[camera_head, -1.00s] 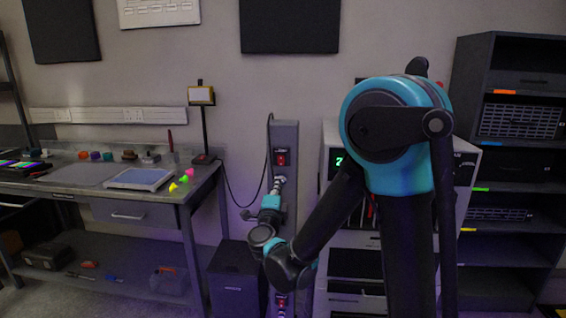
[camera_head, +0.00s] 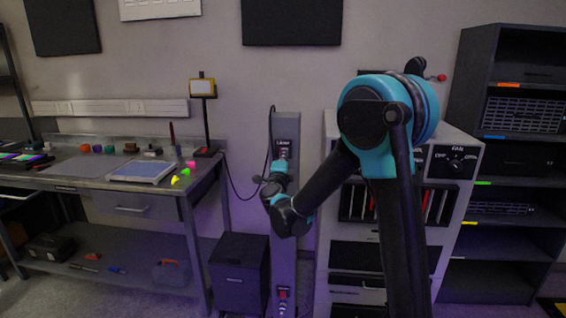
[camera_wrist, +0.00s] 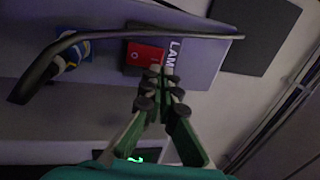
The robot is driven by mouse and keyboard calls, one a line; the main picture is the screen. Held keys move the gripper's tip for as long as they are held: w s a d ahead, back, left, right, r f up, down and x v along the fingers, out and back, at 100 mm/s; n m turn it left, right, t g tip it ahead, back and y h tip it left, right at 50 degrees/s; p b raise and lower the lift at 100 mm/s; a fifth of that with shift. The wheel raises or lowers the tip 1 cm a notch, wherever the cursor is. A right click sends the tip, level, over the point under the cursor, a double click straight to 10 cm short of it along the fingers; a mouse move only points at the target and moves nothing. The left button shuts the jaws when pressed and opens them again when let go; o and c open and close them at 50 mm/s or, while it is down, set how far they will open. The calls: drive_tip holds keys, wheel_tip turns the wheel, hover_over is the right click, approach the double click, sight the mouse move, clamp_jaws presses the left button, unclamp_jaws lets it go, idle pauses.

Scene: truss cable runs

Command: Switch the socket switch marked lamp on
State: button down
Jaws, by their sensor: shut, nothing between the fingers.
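The lamp switch is a red square rocker (camera_wrist: 145,55) on the grey post (camera_head: 284,225), beside the white LAMP label (camera_wrist: 173,54). In the wrist view my gripper (camera_wrist: 156,72) is shut and empty, its tips at the edge of the red switch; I cannot tell whether they touch it. In the head view my gripper (camera_head: 281,158) is in front of the switch and hides most of it.
A dark cable (camera_wrist: 95,38) crosses near the switch. Another red switch (camera_head: 282,295) sits low on the post. A workbench (camera_head: 130,190) stands left, a dark box (camera_head: 238,275) beside the post, and a white equipment rack (camera_head: 455,190) right.

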drive_tip(key=shift+w+r, duration=0.1)
drive_tip(key=shift+w, duration=0.3)
